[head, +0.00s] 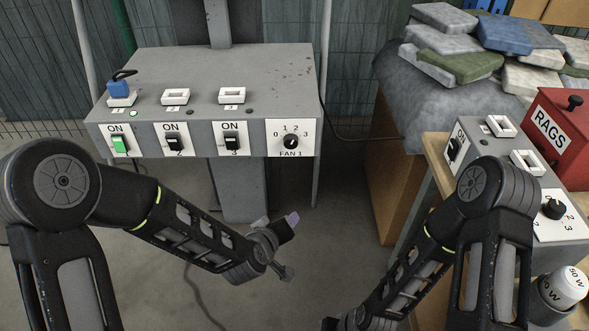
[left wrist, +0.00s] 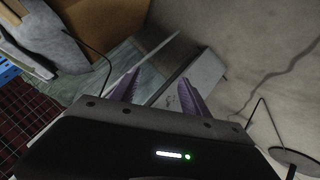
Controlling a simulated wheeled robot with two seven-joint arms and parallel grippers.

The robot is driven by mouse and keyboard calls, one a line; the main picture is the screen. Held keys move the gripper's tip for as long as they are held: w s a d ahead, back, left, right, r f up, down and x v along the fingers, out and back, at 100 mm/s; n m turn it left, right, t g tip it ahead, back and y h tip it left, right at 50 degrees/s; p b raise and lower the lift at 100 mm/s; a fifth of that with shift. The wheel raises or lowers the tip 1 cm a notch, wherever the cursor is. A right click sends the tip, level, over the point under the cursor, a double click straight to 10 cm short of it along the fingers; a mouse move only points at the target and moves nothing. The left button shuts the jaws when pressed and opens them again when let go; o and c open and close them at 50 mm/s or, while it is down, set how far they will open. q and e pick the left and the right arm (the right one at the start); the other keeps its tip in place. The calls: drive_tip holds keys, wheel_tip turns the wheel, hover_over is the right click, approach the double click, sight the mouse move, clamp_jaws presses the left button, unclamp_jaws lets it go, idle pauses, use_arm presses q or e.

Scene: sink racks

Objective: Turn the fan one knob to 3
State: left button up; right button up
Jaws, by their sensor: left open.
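The fan 1 knob (head: 291,142) is a black dial on a white plate marked 0, 1, 2, 3 and FAN 1, at the right end of the grey switch box (head: 240,75). Its pointer is too small to read surely. My left gripper (head: 288,246) is open and empty, below and in front of the box, apart from the knob. Its two purple fingers also show spread in the left wrist view (left wrist: 160,92), with nothing between them. My right arm reaches to the bottom edge, where its gripper (head: 332,323) is mostly cut off.
Several rocker switches (head: 173,139) line the box front; the leftmost is green. A blue plug (head: 119,87) stands in the left socket. At right are a second box with a black knob (head: 553,208), a red RAGS bin (head: 556,138) and a cloth pile (head: 470,45).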

use_arm(q)
drive_tip(key=w+d+r+n+t+y+b, duration=0.1)
drive_tip(key=w+r+n+t+b, duration=0.1)
drive_tip(key=r+t+b, duration=0.3)
drive_tip(key=w+d+r+n+t+y+b, duration=0.1)
drive_tip(key=w+d+r+n+t+b, duration=0.15)
drive_tip(key=r+b, duration=0.45)
drive_tip(key=n+y+b, duration=0.1)
drive_tip(key=n+b, duration=0.1)
approach(291, 145)
drive_tip(key=shift+w+f+t, duration=0.2)
drive_tip(key=shift+w+t, duration=0.05)
drive_tip(key=shift+t, duration=0.1)
use_arm(e)
wheel_tip(291, 145, down, 17)
drive_tip(key=w+d, duration=0.1)
drive_tip(key=shift+r, duration=0.2)
drive_tip(key=shift+w, duration=0.1)
use_arm(q)
drive_tip(key=w+b, duration=0.1)
drive_tip(key=w, duration=0.6)
drive_tip(key=shift+f+b, duration=0.15)
drive_tip(key=shift+b, duration=0.15)
drive_tip(key=shift+w, duration=0.45)
use_arm(e)
drive_tip(key=shift+w+f+t, duration=0.15)
drive_tip(key=shift+f+t, duration=0.15)
drive_tip(key=shift+f, duration=0.6)
